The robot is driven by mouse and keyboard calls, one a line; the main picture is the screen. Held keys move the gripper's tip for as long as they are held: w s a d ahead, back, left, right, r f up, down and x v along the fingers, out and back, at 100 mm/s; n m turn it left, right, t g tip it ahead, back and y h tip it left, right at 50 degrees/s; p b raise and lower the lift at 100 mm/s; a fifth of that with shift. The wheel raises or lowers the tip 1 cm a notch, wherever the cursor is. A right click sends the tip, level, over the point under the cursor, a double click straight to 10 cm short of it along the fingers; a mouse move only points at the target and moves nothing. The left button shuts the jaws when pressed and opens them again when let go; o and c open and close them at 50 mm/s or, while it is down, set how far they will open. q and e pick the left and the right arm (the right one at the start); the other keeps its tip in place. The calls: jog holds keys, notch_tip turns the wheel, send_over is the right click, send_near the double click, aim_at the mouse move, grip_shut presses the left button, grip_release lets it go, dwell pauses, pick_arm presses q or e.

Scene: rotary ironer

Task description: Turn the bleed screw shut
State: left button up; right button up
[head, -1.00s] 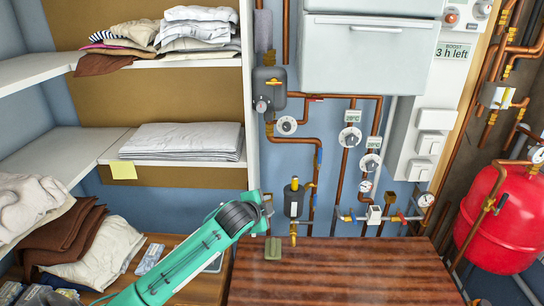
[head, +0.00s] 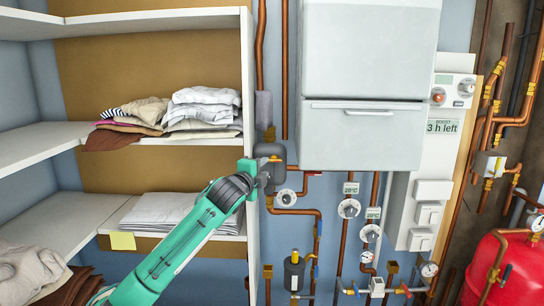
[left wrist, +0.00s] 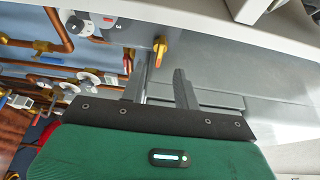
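A small yellow-orange handle (left wrist: 160,48), which looks like the bleed screw, sits on a grey surface in the left wrist view. In the head view it shows as a small yellow piece (head: 275,159) on the grey pump-like body (head: 293,169) beside the shelf's upright. My left gripper (head: 265,168) is at that body and partly hides it. In the left wrist view the two fingers of my left gripper (left wrist: 162,66) stand apart with nothing between them. The handle lies just beyond the fingertips, roughly in line with the gap. I cannot see contact. My right gripper is not in view.
The white shelf upright (head: 248,90) stands close on the left of the gripper. Copper pipes and dials (head: 348,208) lie to the right, under a white cabinet (head: 360,80). Folded clothes (head: 200,110) fill the shelves. A red tank (head: 500,275) is at far right.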

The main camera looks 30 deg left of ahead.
aim_at(273, 161)
pick_arm(q)
jog(key=w, duration=0.1)
jog(key=w+p, duration=0.1)
jog(key=w, duration=0.1)
jog(key=w+a+p, duration=0.1)
jog(key=w, duration=0.1)
jog(key=shift+w+r, duration=0.15)
jog(key=shift+w+p, duration=0.55)
jog(key=shift+w, duration=0.25)
jog(key=shift+f, duration=0.2)
